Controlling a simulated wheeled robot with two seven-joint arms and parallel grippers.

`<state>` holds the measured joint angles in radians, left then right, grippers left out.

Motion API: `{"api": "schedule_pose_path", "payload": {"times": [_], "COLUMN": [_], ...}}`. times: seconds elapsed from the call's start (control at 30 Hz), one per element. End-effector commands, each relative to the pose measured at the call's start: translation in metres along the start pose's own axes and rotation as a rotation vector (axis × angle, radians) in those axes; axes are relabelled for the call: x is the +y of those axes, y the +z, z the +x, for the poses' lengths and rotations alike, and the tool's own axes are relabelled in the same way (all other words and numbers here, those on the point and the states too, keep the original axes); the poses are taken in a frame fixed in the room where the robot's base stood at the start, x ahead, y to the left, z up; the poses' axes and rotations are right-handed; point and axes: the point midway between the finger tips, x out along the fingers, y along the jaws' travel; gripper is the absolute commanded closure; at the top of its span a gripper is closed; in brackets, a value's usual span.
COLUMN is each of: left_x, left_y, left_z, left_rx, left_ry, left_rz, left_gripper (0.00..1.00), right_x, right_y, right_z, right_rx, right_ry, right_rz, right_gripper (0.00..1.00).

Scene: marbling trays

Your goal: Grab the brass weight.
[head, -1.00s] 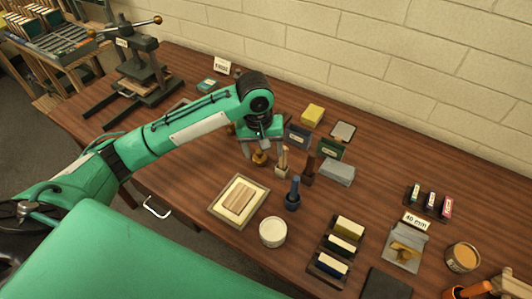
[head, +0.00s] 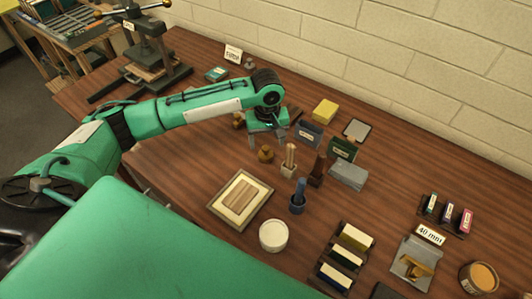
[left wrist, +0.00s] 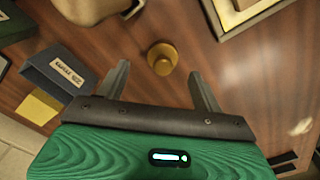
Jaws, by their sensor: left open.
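The brass weight (head: 265,154) is a small round knob-topped piece standing upright on the wooden table. It also shows in the left wrist view (left wrist: 162,58), near the middle between the fingertips. My left gripper (head: 267,141) points down at it, open, with one finger on each side in the wrist view. The fingers look apart from the weight, and nothing is held. How high the fingertips are above the table is hard to tell. My right gripper is not in view.
A pale wooden-handled tool (head: 289,157) stands close to the weight's right. A framed tray (head: 219,217) lies in front, and a dark labelled box (head: 308,134) is behind to the right. A blue-handled brush in a pot (head: 297,204) stands further right.

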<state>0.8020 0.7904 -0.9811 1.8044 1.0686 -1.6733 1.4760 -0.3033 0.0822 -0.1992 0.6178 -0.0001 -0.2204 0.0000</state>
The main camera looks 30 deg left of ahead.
Motion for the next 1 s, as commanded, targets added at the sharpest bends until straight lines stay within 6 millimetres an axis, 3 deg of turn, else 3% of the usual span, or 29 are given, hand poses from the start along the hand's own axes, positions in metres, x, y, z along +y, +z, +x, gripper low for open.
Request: {"api": "schedule_pose_path", "payload": {"times": [0.33,0.67,1.0], "left_x": [-0.004,-0.004,-0.004], "left_y": [-0.001,-0.001,-0.001], "left_z": [0.044,0.052,0.052], "left_rx": [-0.002,0.0,0.0], "left_ry": [-0.002,0.0,0.0], "left_rz": [0.0,0.001,0.001], "left_gripper": [0.32,0.32,0.97], "right_x": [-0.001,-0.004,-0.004], "right_y": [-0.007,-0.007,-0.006], "right_z": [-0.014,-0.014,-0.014], "right_rx": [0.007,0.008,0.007], "right_ry": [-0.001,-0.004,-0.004], "right_rz": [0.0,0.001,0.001], "right_gripper": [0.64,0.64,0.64]}}
